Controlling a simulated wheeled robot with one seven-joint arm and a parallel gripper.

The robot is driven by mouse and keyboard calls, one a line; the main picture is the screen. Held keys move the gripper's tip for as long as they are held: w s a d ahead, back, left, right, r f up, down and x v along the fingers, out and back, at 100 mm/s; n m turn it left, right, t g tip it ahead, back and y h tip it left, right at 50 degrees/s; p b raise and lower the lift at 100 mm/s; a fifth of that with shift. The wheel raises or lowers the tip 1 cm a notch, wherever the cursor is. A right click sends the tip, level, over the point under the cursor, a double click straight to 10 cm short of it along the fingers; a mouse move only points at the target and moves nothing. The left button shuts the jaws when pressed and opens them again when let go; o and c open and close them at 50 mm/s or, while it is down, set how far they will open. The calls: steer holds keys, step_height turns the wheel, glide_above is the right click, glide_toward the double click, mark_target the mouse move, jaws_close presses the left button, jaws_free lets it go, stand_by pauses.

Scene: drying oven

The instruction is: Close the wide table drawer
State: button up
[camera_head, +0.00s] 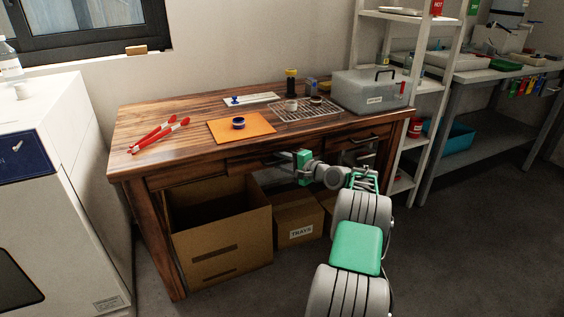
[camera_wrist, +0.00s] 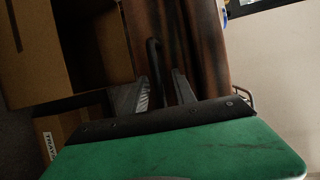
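The wooden table (camera_head: 190,120) stands against the wall. The wide drawer (camera_head: 243,164) is in the middle of its front, under the tabletop, partly hidden by my gripper and arm. How far it stands out is hard to tell. My gripper (camera_head: 288,160) is at the drawer's front, by its dark handle. In the wrist view, the dark bar handle (camera_wrist: 154,62) reaches down between the two grey fingertips (camera_wrist: 163,88). The fingers are apart, with a gap visible beside the bar. Contact with the bar cannot be made out.
Cardboard boxes (camera_head: 222,232) stand under the table, one marked TRAYS (camera_head: 300,225). Smaller drawers (camera_head: 362,146) are at the table's right. A grey case (camera_head: 368,92), an orange mat (camera_head: 258,127) and red tongs (camera_head: 158,134) lie on top. A white shelf rack (camera_head: 408,150) stands at right.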

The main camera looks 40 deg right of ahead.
steer(key=p+v, duration=0.2)
steer(key=v, duration=0.5)
steer(key=shift+d+r, duration=0.1)
steer(key=shift+r, duration=0.05)
steer(key=shift+s, duration=0.4)
